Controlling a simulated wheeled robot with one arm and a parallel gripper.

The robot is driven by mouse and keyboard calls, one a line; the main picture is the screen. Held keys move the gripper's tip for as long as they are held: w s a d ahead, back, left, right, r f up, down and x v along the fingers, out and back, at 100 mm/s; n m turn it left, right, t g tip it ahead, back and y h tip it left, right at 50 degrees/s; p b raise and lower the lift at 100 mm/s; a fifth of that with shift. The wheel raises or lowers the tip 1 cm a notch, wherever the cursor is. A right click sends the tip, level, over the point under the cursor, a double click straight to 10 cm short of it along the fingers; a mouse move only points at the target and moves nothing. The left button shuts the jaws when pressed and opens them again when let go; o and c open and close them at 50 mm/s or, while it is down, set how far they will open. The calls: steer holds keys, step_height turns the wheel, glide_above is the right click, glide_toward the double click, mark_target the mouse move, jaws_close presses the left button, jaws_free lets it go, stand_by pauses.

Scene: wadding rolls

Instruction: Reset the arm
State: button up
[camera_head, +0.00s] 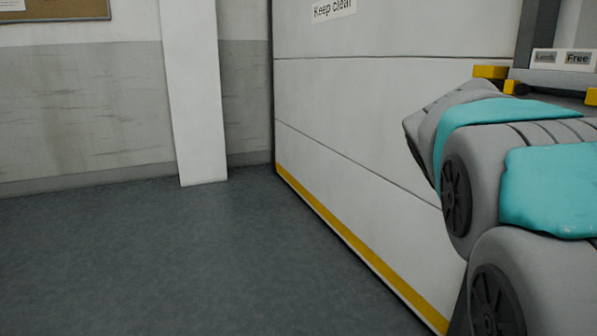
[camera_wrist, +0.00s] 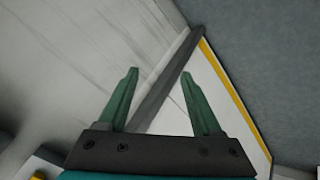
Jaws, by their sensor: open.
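My gripper (camera_wrist: 160,73) shows in the wrist view with its two green fingers spread apart and nothing between them. Beyond the fingers are a pale wall, a dark skirting strip and a yellow-edged white panel. In the head view my arm (camera_head: 475,165), grey with teal covers, is folded along the right side. The gripper itself cannot be made out in the head view. No wadding roll is in sight in either view.
A white panelled door (camera_head: 350,110) with a yellow bottom stripe and a "Keep clear" sign (camera_head: 333,9) stands behind my arm. A white post (camera_head: 197,95) stands against the grey wall (camera_head: 80,115). The dark floor (camera_head: 180,265) at left is clear.

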steer(key=s+a+f+n+g+y+p, duration=0.1)
steer(key=s+a+f+y, duration=0.1)
steer(key=s+a+f, duration=0.3)
steer(key=s+a+f+n+g+y+p, duration=0.1)
steer(key=s+a+f, duration=0.4)
steer(key=s, duration=0.8)
steer(key=s+a+f+n+g+y+p, duration=0.1)
steer(key=s+a+f+y, duration=0.3)
steer(key=s+a, duration=0.5)
steer(key=shift+s+a+f+n+g, duration=0.25)
steer(key=shift+s+f+n+g, duration=0.3)
steer(key=shift+f+n+g, duration=0.3)
